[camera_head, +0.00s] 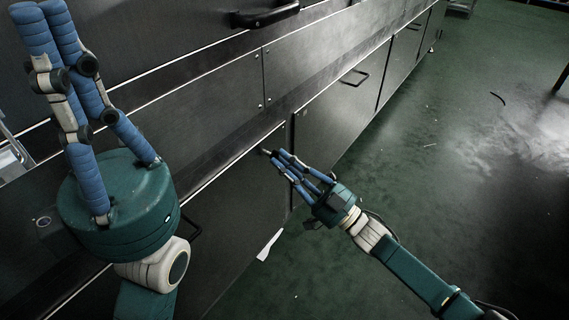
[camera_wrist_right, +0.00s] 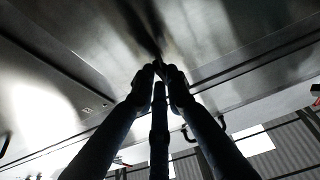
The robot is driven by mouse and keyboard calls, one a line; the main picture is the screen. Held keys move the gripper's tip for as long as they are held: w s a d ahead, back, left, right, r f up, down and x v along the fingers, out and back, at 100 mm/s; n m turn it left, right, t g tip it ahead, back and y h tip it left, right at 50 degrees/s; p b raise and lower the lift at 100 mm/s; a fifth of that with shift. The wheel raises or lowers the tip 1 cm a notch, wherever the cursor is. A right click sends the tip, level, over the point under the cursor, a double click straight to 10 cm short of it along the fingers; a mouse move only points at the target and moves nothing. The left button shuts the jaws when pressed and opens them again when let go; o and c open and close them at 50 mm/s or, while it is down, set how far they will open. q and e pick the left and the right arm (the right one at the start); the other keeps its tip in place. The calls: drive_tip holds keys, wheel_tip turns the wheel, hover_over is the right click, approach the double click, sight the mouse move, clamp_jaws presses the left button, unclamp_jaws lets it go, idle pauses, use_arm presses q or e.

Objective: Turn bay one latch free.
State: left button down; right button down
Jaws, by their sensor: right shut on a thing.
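The bay one latch (camera_head: 266,151) shows in the head view only as a small light tip on the dark cabinet front, just past my right fingertips. My right gripper (camera_head: 278,157) has its blue fingers drawn together on it, and they hide most of it. Which way the latch is turned cannot be told. In the right wrist view the fingertips (camera_wrist_right: 160,70) meet against the metal front, and the latch is hidden behind them. My left gripper (camera_head: 42,14) is raised at the left of the head view, apart from the latch, with nothing visible between its fingers. How far its fingers are open is unclear.
A row of dark metal panels (camera_head: 325,105) runs away to the upper right, with a black bar handle (camera_head: 265,16) and a smaller handle (camera_head: 355,77). A white scrap (camera_head: 269,245) lies by the cabinet foot. The green floor (camera_head: 440,150) at right is mostly clear.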

drive_tip(key=shift+f, duration=0.1)
drive_tip(key=c, duration=1.7)
unclamp_jaws()
drive_tip(key=shift+c, duration=0.2)
drive_tip(key=v, duration=1.2)
